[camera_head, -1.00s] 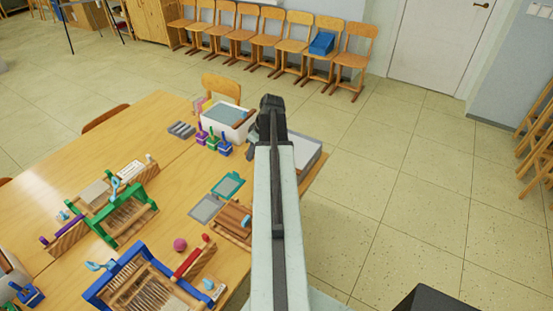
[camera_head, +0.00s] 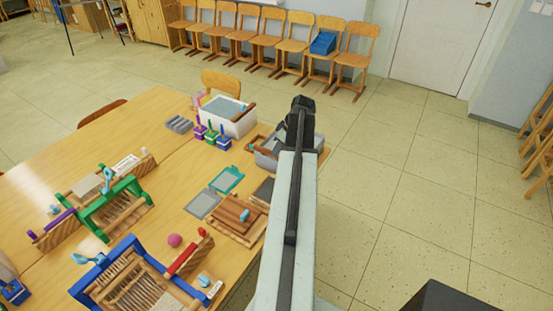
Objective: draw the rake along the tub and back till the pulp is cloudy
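The white tub (camera_head: 238,128) stands on the table's far right part, with flat grey pulp (camera_head: 222,107) inside. A brown wooden bar (camera_head: 243,113) with a small blue piece lies at the tub's right end; it may be the rake, but it is too small to be sure. My gripper (camera_head: 301,106) is at the far end of my arm, to the right of the tub and apart from it in the picture. Its fingers are seen from behind, so I cannot tell whether they are open or shut. I see nothing held in it.
A grey tray (camera_head: 266,161) sits by the table's right edge, partly hidden behind my arm. Small blue, green and purple stamps (camera_head: 211,134) stand before the tub. Looms, wooden boards (camera_head: 235,217) and a pink ball (camera_head: 175,240) fill the near table.

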